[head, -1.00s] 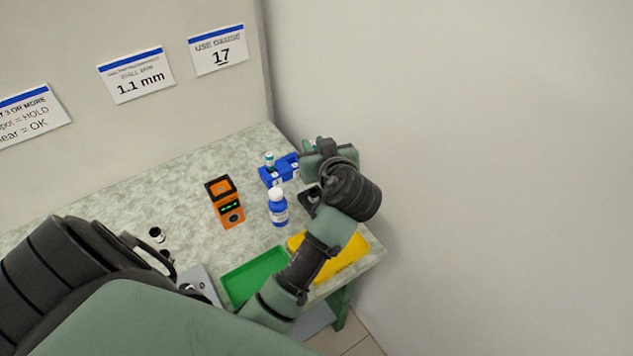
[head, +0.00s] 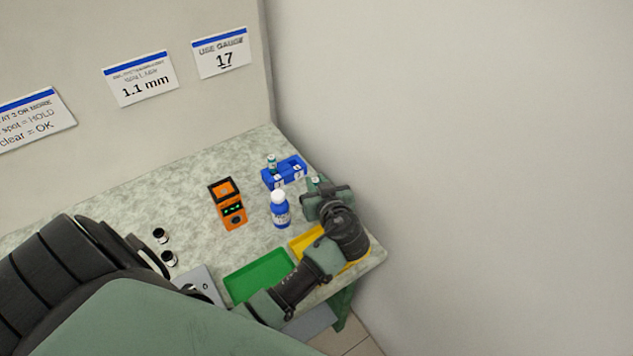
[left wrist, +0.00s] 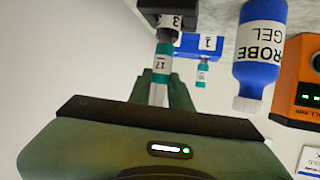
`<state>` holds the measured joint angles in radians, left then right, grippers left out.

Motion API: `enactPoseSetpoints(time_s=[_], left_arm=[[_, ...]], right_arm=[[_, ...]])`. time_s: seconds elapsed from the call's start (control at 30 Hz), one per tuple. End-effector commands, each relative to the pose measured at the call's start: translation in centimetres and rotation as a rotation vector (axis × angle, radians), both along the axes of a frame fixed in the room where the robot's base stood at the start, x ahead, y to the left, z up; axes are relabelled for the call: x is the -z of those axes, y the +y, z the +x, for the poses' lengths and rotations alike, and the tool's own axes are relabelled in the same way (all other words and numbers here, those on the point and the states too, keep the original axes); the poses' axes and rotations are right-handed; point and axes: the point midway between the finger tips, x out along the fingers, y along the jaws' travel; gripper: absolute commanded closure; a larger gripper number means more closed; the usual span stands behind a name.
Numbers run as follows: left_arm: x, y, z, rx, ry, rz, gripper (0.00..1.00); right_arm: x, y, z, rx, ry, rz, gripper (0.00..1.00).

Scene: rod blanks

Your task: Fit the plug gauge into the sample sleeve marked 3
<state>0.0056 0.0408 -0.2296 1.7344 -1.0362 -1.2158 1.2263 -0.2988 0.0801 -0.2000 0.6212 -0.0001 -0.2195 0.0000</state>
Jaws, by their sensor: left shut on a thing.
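My left gripper (head: 325,196) is over the right end of the table in the head view. In the left wrist view my left gripper (left wrist: 158,92) is shut on a plug gauge (left wrist: 160,66) with teal bands and a label 17. The sample sleeve marked 3 (left wrist: 166,14) is a dark block at the top edge of that view. The gauge's grey far end lines up with the sleeve and seems to meet it; I cannot tell whether it is inside. The sleeve is hidden behind my gripper in the head view. My right gripper is out of view.
A blue rack (head: 292,175) holds another teal gauge (head: 271,163). A blue-and-white gel bottle (head: 280,212) and an orange device (head: 228,205) stand nearby. Green (head: 243,286) and yellow (head: 303,240) trays lie in front, partly under my arm. A wall stands to the right.

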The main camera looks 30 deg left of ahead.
Motion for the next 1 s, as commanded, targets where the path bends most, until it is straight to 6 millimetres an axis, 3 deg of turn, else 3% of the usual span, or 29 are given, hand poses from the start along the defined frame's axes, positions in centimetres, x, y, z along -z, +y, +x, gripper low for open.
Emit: enactPoseSetpoints(time_s=[0.27,0.3,0.37,0.67,0.8,1.0], left_arm=[[0.8,0.0,0.0,0.000,-0.001,-0.001,1.00],[0.7,0.0,0.0,0.000,0.001,-0.001,0.75],[0.6,0.0,0.0,0.000,0.001,-0.001,0.59],[0.6,0.0,0.0,0.000,0.000,0.000,0.59],[-0.4,0.0,0.0,0.000,0.000,0.001,0.59],[-1.1,-2.7,-2.3,-0.001,-0.001,-0.008,0.59]], right_arm=[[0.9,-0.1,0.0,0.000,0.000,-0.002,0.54],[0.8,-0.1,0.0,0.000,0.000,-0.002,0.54],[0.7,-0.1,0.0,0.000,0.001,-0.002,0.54],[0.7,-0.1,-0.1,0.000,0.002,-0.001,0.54],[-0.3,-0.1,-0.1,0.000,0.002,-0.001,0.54],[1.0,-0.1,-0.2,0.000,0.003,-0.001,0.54]])
